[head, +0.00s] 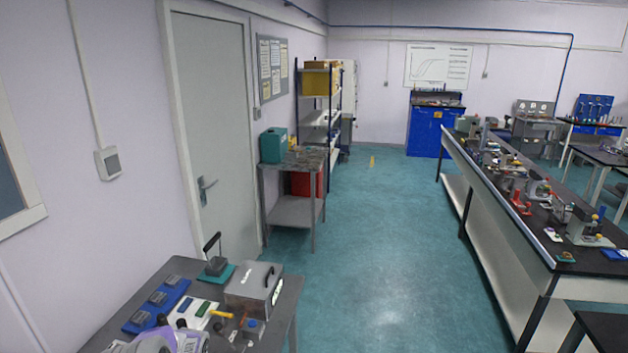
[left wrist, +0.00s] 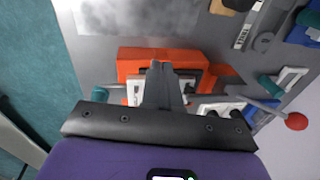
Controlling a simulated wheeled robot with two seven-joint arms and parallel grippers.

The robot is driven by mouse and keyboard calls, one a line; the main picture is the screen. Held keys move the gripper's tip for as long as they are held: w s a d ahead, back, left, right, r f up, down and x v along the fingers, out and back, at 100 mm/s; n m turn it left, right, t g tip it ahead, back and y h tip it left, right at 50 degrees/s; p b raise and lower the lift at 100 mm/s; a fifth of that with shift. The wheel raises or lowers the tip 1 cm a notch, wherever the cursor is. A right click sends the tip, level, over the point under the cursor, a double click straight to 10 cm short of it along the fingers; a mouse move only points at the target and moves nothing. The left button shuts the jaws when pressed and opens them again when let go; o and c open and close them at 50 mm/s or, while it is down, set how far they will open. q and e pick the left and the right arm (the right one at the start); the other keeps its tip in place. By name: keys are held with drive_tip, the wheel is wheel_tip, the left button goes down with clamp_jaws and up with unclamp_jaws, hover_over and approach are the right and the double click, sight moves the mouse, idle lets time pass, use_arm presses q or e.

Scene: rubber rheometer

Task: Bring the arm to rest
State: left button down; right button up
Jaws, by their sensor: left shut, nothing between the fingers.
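My left gripper (left wrist: 160,75) shows in the left wrist view, its two dark fingers together with nothing between them. The fingers overlap an orange-red block or holder (left wrist: 190,58) in the picture; I cannot tell whether they touch it. In the head view, a pale grey and purple part at the bottom left edge appears to be my left arm; its fingers cannot be made out there. My right gripper is in neither view.
The near grey table (head: 282,312) holds a blue tray (head: 135,322) of grey blocks and a grey box (head: 254,285). White pieces and a red ball (left wrist: 296,121) lie near the gripper. A long black-topped bench (head: 500,220) stands right; the floor (head: 385,260) between is clear.

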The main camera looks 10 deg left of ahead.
use_arm(q)
drive_tip(key=d+f+h, duration=0.1)
drive_tip(key=d+f, duration=0.1)
drive_tip(key=d, duration=0.2)
drive_tip(key=s+d+f, duration=0.1)
drive_tip(key=d+f, duration=0.1)
drive_tip(key=d, duration=0.2)
drive_tip(key=s+d+f+h, duration=0.1)
drive_tip(key=d+f, duration=0.2)
drive_tip(key=d, duration=0.1)
drive_tip(key=shift+s+d+h, duration=0.15)
drive_tip(key=shift+h, duration=0.15)
drive_tip(key=s+d+f+n+h, duration=0.3)
drive_tip(key=s+d, duration=1.5)
drive_tip(key=d, duration=0.4)
wheel_tip(320, 180, down, 14)
drive_tip(key=b, duration=1.3)
drive_tip(key=shift+w+a+b, duration=0.2)
drive_tip(key=shift+w+b, duration=0.05)
drive_tip(key=shift+b, duration=0.05)
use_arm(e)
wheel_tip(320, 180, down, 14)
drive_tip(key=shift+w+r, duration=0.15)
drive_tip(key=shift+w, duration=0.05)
use_arm(q)
drive_tip(key=shift+r, duration=0.15)
